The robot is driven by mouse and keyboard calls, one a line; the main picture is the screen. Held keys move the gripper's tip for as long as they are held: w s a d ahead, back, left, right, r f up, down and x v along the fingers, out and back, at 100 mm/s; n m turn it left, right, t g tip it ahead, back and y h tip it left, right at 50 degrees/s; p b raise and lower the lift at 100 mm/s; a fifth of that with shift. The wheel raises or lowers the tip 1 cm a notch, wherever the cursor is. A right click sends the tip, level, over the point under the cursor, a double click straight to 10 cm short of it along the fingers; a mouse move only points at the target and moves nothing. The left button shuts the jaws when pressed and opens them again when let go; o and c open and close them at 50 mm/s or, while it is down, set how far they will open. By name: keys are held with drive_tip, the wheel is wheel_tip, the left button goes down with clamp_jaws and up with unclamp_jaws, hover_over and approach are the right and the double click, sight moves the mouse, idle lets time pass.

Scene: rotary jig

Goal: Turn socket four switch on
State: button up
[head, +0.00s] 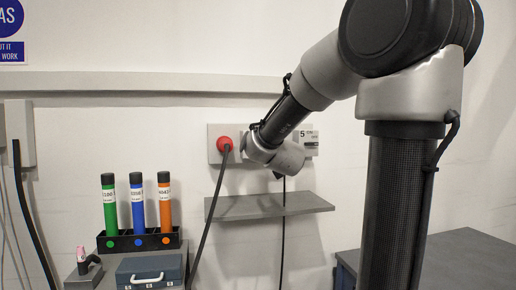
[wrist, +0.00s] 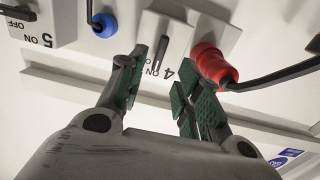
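Socket four's switch (wrist: 161,51) is a dark lever on a light box, upside down in the wrist view, beside the markings "4" and "ON". I cannot tell its setting. My gripper (wrist: 158,92) is open, with green-padded fingers spread below the lever in the picture, one towards each side. The lever shows between the finger lines, and no contact is clear. A red plug (wrist: 213,66) with a black cable sits in the socket beside it, close to the right finger. In the head view the red plug (head: 224,144) shows, but my arm hides the switch and fingers.
A blue plug (wrist: 104,25) and socket five's switch (wrist: 17,12) lie left in the wrist view. Below the sockets is a grey shelf (head: 268,206).

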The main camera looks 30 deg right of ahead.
drive_tip(key=shift+v, duration=2.2)
